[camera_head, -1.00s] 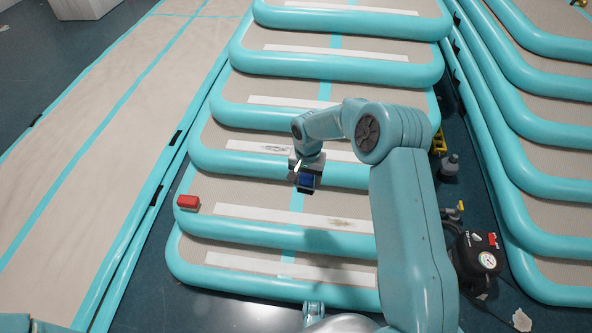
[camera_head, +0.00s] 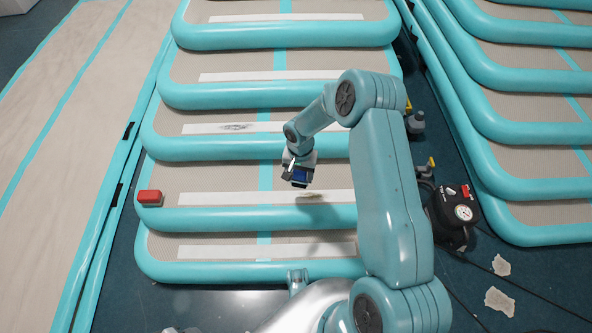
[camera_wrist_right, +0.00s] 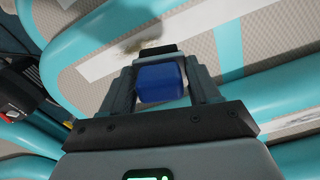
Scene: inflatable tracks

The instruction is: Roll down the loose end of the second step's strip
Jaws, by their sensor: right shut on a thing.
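The second step's white strip (camera_head: 235,199) runs across the step. A brownish smudged patch (camera_head: 312,197) is towards its right part; whether an end there is lifted cannot be told. My right gripper (camera_head: 298,178) is shut on a blue tool (camera_head: 300,175), above and just behind this patch. In the right wrist view the blue tool (camera_wrist_right: 161,83) sits between the fingers, with a dark bar at its far end. The smudged patch (camera_wrist_right: 132,43) shows just beyond that bar. Contact with the strip cannot be told. My left gripper is not in view.
A red block (camera_head: 149,197) sits at the second step's left end. A black pump with a gauge (camera_head: 457,213) stands on the floor at right, near pale scraps (camera_head: 500,301). Other inflatable steps (camera_head: 540,215) rise at right; a flat track (camera_head: 75,130) lies at left.

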